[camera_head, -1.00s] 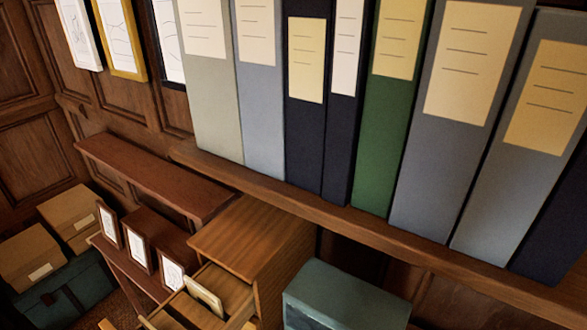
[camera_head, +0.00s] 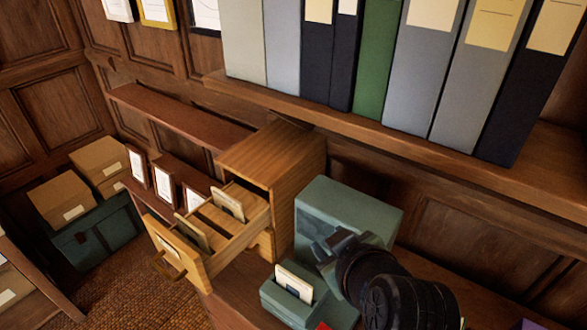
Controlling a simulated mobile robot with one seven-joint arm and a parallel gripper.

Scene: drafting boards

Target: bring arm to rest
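My arm (camera_head: 400,296) shows at the lower right in the head view, with dark ribbed links rising from the bottom edge. My gripper (camera_head: 335,246) is at its upper left end, in front of a large teal box (camera_head: 352,205) and just above a small teal card box (camera_head: 283,301). The gripper is small and dark here, and its fingers cannot be made out clearly. I see nothing held in it.
A wooden cabinet (camera_head: 290,165) stands left of the gripper with its drawer (camera_head: 255,222) pulled out, holding a few cards. Several binders (camera_head: 375,60) stand on a shelf (camera_head: 400,137) above. Small frames, cardboard boxes and a teal chest (camera_head: 100,235) are at the left.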

